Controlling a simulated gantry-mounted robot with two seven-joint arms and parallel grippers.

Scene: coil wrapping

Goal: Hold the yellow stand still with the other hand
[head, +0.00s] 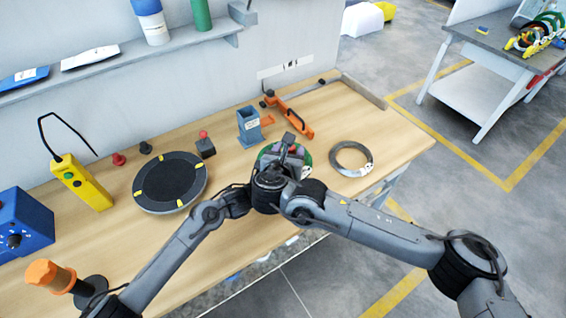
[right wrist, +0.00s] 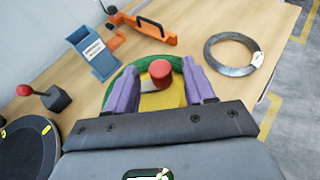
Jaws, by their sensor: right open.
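The yellow stand (right wrist: 172,98) shows in the right wrist view, with a red knob (right wrist: 160,73) on top and a green coil (right wrist: 130,72) around it. In the head view the green coil (head: 265,151) shows only in part, and my arms hide the stand. My right gripper (right wrist: 158,78) is open, its two purple fingers on either side of the red knob and stand. Whether the fingers touch the stand cannot be told. My left arm reaches in from the left to beside the right wrist; its gripper cannot be made out.
A grey wire coil (head: 351,158) lies to the right. A blue-grey holder (head: 249,127) and an orange tool (head: 290,115) stand behind. A round black turntable (head: 170,181) and a yellow pendant (head: 82,182) are to the left. The bench's right end is mostly clear.

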